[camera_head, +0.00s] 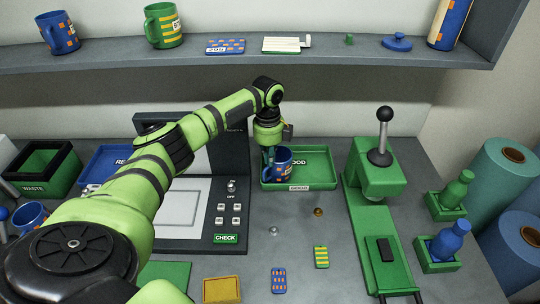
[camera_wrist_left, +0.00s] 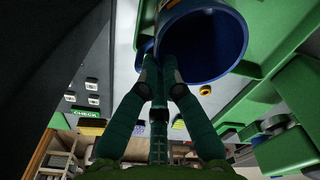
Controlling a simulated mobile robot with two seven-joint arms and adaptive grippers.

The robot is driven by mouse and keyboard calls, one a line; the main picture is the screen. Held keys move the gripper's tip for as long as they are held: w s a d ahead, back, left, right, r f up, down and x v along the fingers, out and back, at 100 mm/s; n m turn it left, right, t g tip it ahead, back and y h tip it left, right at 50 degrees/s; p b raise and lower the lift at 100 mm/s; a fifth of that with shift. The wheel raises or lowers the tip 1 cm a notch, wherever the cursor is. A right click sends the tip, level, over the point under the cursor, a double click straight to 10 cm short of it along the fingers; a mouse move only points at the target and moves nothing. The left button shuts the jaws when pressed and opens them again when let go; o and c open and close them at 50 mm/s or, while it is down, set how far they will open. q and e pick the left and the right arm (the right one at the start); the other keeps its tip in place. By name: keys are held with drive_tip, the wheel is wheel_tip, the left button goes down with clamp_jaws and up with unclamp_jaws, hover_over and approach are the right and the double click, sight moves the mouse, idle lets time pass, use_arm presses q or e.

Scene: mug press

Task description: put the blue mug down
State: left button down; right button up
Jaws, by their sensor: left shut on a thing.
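The blue mug (camera_head: 283,167) with orange patches is upright at the left part of the green tray marked GOOD (camera_head: 318,167). I cannot tell whether its base touches the tray floor. My left gripper (camera_head: 268,157) points down at the mug's left side and is shut on it. In the left wrist view the blue mug (camera_wrist_left: 208,45) shows its dark open mouth, and the left gripper's fingers (camera_wrist_left: 160,68) close at its handle side. My right gripper is not in view.
Right of the tray stands a green lever press (camera_head: 380,175). A grey check station (camera_head: 225,205) lies to the left. Small loose parts, such as a green striped plate (camera_head: 321,257), lie in front. A shelf (camera_head: 260,60) with mugs runs above. The tray's right part is empty.

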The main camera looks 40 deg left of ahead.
use_arm(q)
drive_tip(key=c, duration=1.4)
unclamp_jaws()
drive_tip(key=shift+f, duration=0.1)
drive_tip(key=shift+r, duration=0.55)
drive_tip(key=r+b, duration=0.3)
drive_tip(key=r, duration=0.8)
drive_tip(key=shift+a+r, duration=0.15)
drive_tip(key=shift+a, duration=0.05)
drive_tip(key=shift+s, duration=0.1)
